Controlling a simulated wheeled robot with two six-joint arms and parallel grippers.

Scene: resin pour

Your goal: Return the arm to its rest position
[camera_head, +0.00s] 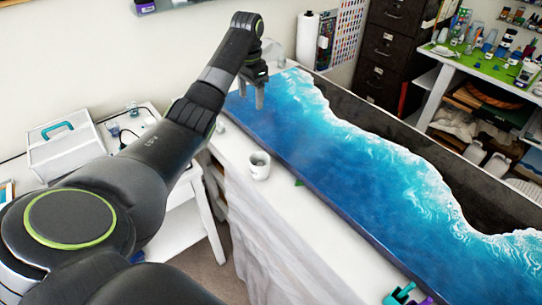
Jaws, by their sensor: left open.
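My left arm comes in from the left and reaches up and across toward the far end of the table. My left gripper (259,96) hangs with its fingers pointing down, over the far left end of the blue resin panel (345,165). It is open, and I see nothing between its fingers. Whether the fingertips touch the panel I cannot tell. My right gripper is not in view.
A white cup (259,166) stands on the white-covered table (270,222) beside the panel. Teal and purple items (403,295) lie at the front edge. A white case (66,145) sits on a side table at left. Dark drawers (386,45) and a cluttered shelf (490,65) stand behind.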

